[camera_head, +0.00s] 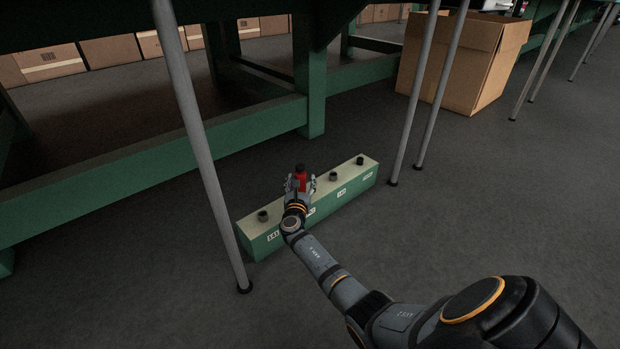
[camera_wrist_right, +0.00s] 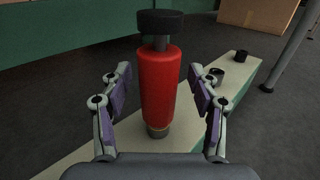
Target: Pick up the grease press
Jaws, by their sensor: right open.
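The grease press is a red cylinder with a black cap. It stands upright on a long green block with a pale top (camera_head: 320,186), and my right gripper partly covers it in the head view. In the right wrist view the grease press (camera_wrist_right: 161,88) stands between my right gripper's fingers (camera_wrist_right: 160,105). The fingers are open, with a gap on each side of the red body. The lower end of the press meets the block's top (camera_wrist_right: 240,78). In the head view my right gripper (camera_head: 301,184) is over the middle of the block. My left gripper is not in view.
Black round fittings (camera_head: 263,215) sit along the block's top. A slim grey post (camera_head: 205,160) stands close left of the block, and others (camera_head: 415,110) stand right. A green frame (camera_head: 150,150) runs behind. A cardboard box (camera_head: 470,65) is at the back right. Floor in front is clear.

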